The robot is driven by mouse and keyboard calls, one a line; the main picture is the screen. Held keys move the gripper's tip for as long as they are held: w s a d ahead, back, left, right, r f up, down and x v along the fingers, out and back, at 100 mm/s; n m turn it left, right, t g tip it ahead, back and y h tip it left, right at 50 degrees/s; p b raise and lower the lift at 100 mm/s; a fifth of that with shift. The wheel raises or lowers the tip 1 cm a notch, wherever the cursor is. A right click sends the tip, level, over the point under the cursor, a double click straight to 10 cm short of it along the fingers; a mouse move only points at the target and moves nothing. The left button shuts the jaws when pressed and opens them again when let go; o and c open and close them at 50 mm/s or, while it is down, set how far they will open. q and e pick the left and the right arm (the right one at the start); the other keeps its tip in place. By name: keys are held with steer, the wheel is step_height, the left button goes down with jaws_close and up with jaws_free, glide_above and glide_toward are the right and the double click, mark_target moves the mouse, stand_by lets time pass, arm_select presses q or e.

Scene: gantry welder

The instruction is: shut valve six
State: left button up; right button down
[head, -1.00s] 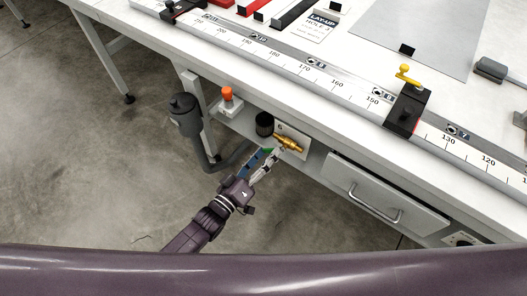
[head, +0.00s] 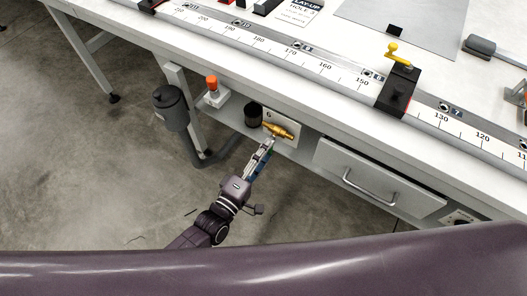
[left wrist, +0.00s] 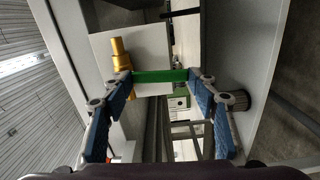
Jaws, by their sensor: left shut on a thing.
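Valve six is a brass valve (head: 280,130) on a white plate marked 6 (head: 268,114), under the front edge of the bench. In the left wrist view the brass body (left wrist: 120,50) is at the upper left, beside a green handle (left wrist: 160,76). My left gripper (head: 266,146) reaches up to the valve from below. In the left wrist view its two blue-padded fingers (left wrist: 160,82) are shut on the green handle, one at each end. In the head view the fingers mostly hide the handle, so its angle is hard to tell. My right gripper is not in view.
A black cylinder (head: 253,115) stands just left of the valve. An orange-topped button box (head: 214,94) and a dark grey canister with a hose (head: 170,108) are further left. A drawer (head: 376,182) is to the right. Open floor lies below left.

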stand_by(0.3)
arm_select(q)
steer(key=o, duration=1.7)
steer(key=v, duration=1.2)
steer(key=shift+f, duration=0.1)
